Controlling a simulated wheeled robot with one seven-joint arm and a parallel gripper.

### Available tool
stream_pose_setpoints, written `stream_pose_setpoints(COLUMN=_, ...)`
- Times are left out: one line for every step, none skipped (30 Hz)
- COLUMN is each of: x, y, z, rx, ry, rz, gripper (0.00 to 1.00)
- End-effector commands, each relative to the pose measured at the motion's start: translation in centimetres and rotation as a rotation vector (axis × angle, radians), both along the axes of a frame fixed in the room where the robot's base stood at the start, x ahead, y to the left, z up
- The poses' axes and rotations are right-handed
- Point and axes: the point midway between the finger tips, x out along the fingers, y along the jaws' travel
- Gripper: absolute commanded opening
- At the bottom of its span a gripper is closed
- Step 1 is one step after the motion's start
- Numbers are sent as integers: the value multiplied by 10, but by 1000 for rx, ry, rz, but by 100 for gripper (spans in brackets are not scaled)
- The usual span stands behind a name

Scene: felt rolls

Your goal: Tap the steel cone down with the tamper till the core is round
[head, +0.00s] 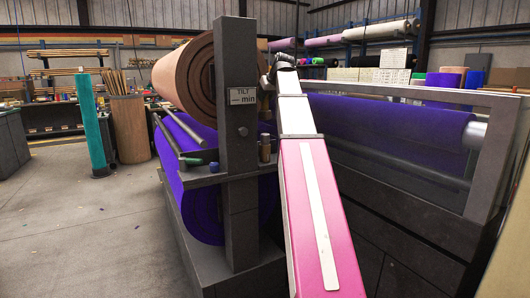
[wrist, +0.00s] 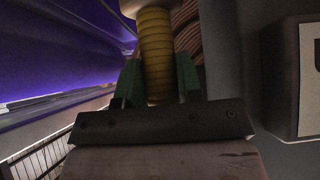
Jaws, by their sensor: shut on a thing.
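In the wrist view my gripper (wrist: 158,68) is shut on a yellow ribbed handle, which I take to be the tamper (wrist: 155,45), between its two green fingers. A pale rounded end shows above the handle at the picture's top edge. The brown felt roll (wrist: 186,32) shows its layered end just behind the handle. In the head view this roll (head: 182,80) lies high at the left of the grey post, its spiral end partly covered by the post. I cannot make out the steel cone or the core's shape in either view.
The grey post (head: 238,190) with a "TILT min" sign (head: 243,97) stands left of my arm. Purple felt (head: 390,122) runs behind it at right, by a grey frame (head: 495,165). A small brownish cylinder (head: 265,148) stands by the post.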

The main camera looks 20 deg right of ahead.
Motion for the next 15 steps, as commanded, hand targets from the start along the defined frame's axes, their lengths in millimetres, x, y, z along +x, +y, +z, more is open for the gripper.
stream_pose_setpoints(x=0, y=0, z=-1, rx=0, ry=-1, rz=0, gripper=0)
stream_pose_setpoints(x=0, y=0, z=-2, rx=0, ry=-1, rz=0, gripper=0)
stream_pose_setpoints(x=0, y=0, z=-4, rx=0, ry=-1, rz=0, gripper=0)
stream_pose_setpoints(x=0, y=0, z=-4, rx=0, ry=-1, rz=0, gripper=0)
stream_pose_setpoints(x=0, y=0, z=-4, rx=0, ry=-1, rz=0, gripper=0)
stream_pose_setpoints(x=0, y=0, z=-4, rx=0, ry=-1, rz=0, gripper=0)
stream_pose_setpoints(x=0, y=0, z=-4, rx=0, ry=-1, rz=0, gripper=0)
stream_pose_setpoints(x=0, y=0, z=-4, rx=0, ry=-1, rz=0, gripper=0)
stream_pose_setpoints(x=0, y=0, z=-4, rx=0, ry=-1, rz=0, gripper=0)
stream_pose_setpoints(x=0, y=0, z=-4, rx=0, ry=-1, rz=0, gripper=0)
stream_pose_setpoints(x=0, y=0, z=-6, rx=0, ry=-1, rz=0, gripper=0)
stream_pose_setpoints(x=-1, y=0, z=-10, rx=0, ry=0, rz=0, gripper=0)
stream_pose_setpoints(x=-1, y=0, z=-14, rx=1, ry=1, rz=0, gripper=0)
stream_pose_setpoints(x=-1, y=0, z=-21, rx=1, ry=2, rz=0, gripper=0)
stream_pose_setpoints(x=-2, y=1, z=-30, rx=1, ry=2, rz=0, gripper=0)
